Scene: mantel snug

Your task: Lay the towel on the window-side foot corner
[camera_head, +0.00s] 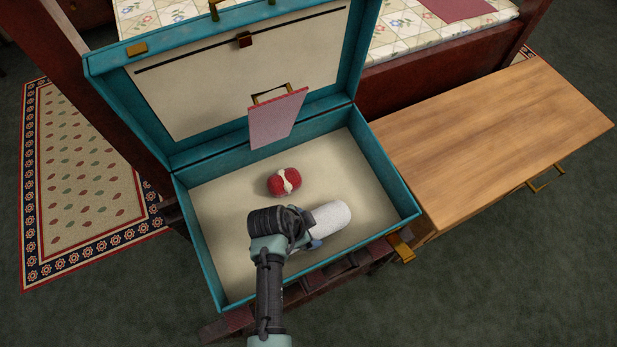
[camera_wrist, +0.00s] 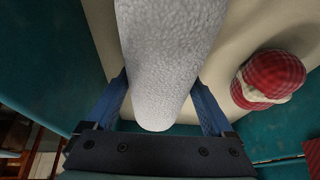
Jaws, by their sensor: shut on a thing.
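A white rolled towel (camera_head: 333,215) is inside the open teal suitcase (camera_head: 385,170), in the right front part of its cream-lined base. My gripper (camera_head: 314,240) is shut on the towel. In the wrist view the towel (camera_wrist: 165,55) lies between the two blue fingers of my gripper (camera_wrist: 162,92). I cannot tell whether it touches the suitcase floor. The bed (camera_head: 405,38) stands behind the suitcase, with a flowered quilt and dark red wooden footboard. Only its near part shows. No window is in view.
A red checked bundle with a cream band (camera_head: 284,182) lies beside the towel. The suitcase lid (camera_head: 225,75) stands up behind, with a reddish card (camera_head: 277,118) hanging there. A wooden bench (camera_head: 495,135) is at right. A dark pink cloth (camera_head: 456,8) lies on the bed.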

